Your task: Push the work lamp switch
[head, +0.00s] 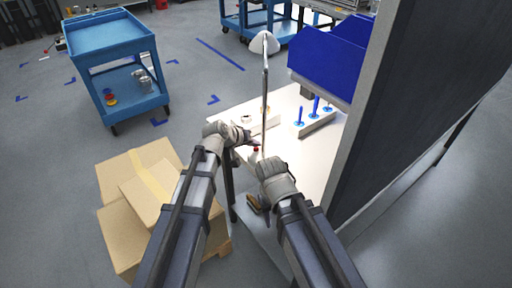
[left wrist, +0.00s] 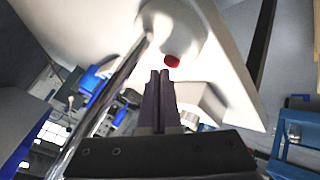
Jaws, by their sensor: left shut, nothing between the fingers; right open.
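The work lamp has a white shade (head: 264,43) on a thin metal pole (head: 265,85) standing on the bench top. In the left wrist view its round white base (left wrist: 185,30) carries a red switch (left wrist: 172,61). A small red spot (head: 256,149) near the pole's foot shows in the head view. My left gripper (head: 249,140) is shut and empty beside the pole. In the left wrist view its fingertips (left wrist: 160,73) point at the switch, with a small gap in the picture. My right gripper (head: 256,204) is open and empty, lower, by the bench's near edge.
A rack with blue pegs (head: 314,107) and a blue bin (head: 330,55) stand right of the lamp. A dark panel (head: 420,100) closes the right side. Cardboard boxes (head: 135,200) are stacked left of my arms. A blue cart (head: 110,45) stands farther back.

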